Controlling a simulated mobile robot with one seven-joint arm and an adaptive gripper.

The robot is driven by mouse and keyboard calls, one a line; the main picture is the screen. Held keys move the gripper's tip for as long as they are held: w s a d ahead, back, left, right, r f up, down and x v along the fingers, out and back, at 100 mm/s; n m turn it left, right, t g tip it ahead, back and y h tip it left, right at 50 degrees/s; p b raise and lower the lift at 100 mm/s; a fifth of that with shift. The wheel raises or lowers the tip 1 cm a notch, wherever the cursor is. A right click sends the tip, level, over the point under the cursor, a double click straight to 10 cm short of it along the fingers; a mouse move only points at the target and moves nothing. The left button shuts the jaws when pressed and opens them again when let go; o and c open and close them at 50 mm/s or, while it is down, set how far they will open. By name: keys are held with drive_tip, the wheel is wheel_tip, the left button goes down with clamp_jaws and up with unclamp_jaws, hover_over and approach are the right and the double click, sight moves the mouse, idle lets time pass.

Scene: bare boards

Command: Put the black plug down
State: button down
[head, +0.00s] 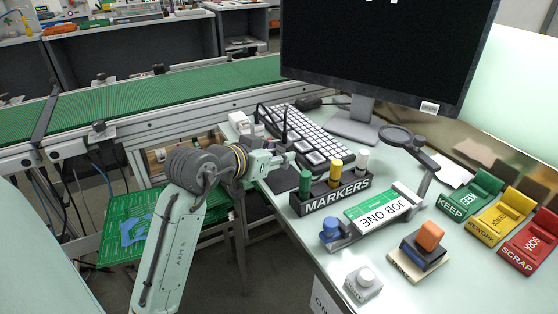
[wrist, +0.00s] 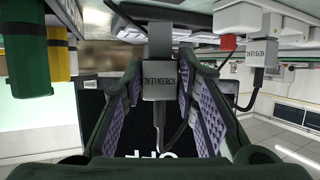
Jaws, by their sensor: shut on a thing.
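I cannot tell whether the metal end touches anything. In the head view my gripper (head: 284,160) is at the desk's left edge, left of the marker holder and in front of the keyboard. The plug is too small to make out there.
The marker holder (head: 331,195), keyboard (head: 307,137) and white box with black cables (head: 243,123) are close to my gripper. The monitor (head: 385,50) stands behind. A small bare patch (head: 310,240) lies at the front.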

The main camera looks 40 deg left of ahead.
sight(283, 165)
wheel_tip(283, 165, down, 3)
drive_tip(key=shift+r+p, duration=0.1)
drive_tip(key=shift+p, duration=0.4)
drive_tip(key=shift+f, duration=0.35)
drive_tip(key=shift+f, duration=0.2)
drive_tip(key=c, duration=1.2)
unclamp_jaws()
drive_tip(key=shift+c, duration=0.2)
drive_tip(key=shift+r, duration=0.15)
